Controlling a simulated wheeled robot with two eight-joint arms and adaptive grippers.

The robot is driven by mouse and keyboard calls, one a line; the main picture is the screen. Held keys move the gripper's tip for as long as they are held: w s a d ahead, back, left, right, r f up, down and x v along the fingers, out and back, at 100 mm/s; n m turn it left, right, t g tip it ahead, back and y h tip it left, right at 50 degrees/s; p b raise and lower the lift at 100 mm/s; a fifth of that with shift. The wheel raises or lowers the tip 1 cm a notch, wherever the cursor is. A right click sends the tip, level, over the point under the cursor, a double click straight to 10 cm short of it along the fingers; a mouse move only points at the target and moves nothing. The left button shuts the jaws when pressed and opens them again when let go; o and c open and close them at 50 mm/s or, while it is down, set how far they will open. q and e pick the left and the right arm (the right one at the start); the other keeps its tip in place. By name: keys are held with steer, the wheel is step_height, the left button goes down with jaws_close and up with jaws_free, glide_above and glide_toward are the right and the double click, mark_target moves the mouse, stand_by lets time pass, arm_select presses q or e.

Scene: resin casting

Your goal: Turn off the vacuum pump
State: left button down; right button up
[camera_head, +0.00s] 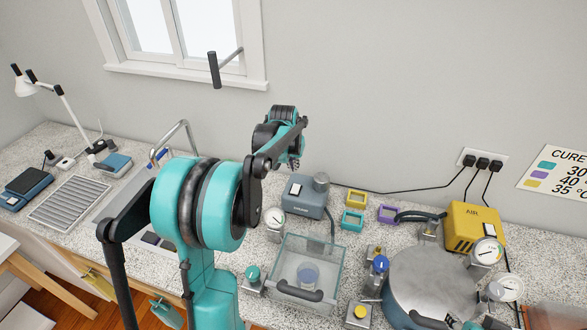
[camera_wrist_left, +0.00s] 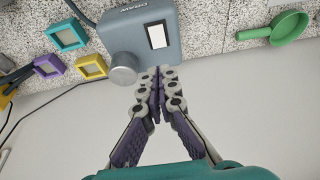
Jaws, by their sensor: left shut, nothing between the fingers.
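The vacuum pump is a grey-blue box (camera_head: 303,199) on the counter by the wall. It also shows at the top of the wrist view (camera_wrist_left: 168,62). A white rocker switch (camera_wrist_left: 157,36) is on its face, and a grey cylinder (camera_wrist_left: 123,68) stands at its side. My left gripper (camera_head: 295,163) is above and behind the pump in the head view. In the wrist view its closed, empty fingertips (camera_wrist_left: 157,72) point at the pump's edge near the cylinder; whether they touch it I cannot tell.
A clear chamber (camera_head: 318,247) stands in front of the pump. Small yellow (camera_head: 356,198), teal (camera_head: 352,221) and purple (camera_head: 388,215) frames lie to its right. Further right are a yellow AIR box (camera_head: 474,224) and a large round pot (camera_head: 432,285). A green scoop (camera_wrist_left: 287,27) shows in the wrist view.

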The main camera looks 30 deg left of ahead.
mark_target(296, 186)
arm_select(q)
steer(key=x, duration=0.3)
steer(key=b+x, duration=0.1)
steer(key=x, duration=0.3)
steer(key=b+x, duration=0.1)
steer(key=x, duration=0.3)
steer(key=shift+s+f, duration=0.15)
steer(key=shift+s, duration=0.2)
